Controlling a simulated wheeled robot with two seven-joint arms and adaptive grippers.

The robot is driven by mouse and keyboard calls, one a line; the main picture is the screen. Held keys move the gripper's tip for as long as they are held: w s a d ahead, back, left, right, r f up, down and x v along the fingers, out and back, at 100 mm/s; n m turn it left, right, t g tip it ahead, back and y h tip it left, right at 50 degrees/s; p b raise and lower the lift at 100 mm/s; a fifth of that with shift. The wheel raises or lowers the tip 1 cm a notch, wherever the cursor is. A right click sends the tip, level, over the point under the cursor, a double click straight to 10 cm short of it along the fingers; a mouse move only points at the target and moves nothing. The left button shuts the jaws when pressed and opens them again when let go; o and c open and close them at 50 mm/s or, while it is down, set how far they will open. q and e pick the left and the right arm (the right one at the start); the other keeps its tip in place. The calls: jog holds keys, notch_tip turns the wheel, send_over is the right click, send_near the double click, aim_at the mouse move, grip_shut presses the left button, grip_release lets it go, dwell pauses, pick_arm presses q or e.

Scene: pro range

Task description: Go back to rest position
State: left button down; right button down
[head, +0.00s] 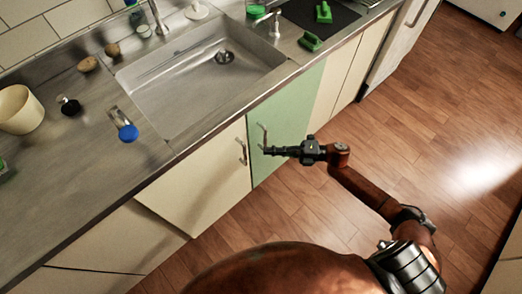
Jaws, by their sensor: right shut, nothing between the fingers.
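My right gripper (268,151) shows in the middle of the head view, in front of the green cabinet door (290,115) below the counter. It is shut and empty. Its tips appear close to the metal handle (263,136) of that door; I cannot tell whether they touch. My right arm reaches out from the bottom right, over the floor. My left gripper is not in view.
The metal counter (60,215) with a sink (195,85) runs along the left and top. A beige cup (19,110), a blue-topped item (128,133) and green objects (310,41) stand on it. The wooden floor (430,130) at right is clear.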

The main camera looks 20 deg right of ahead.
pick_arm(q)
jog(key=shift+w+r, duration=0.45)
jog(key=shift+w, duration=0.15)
pick_arm(e)
jog(key=shift+v, duration=1.25)
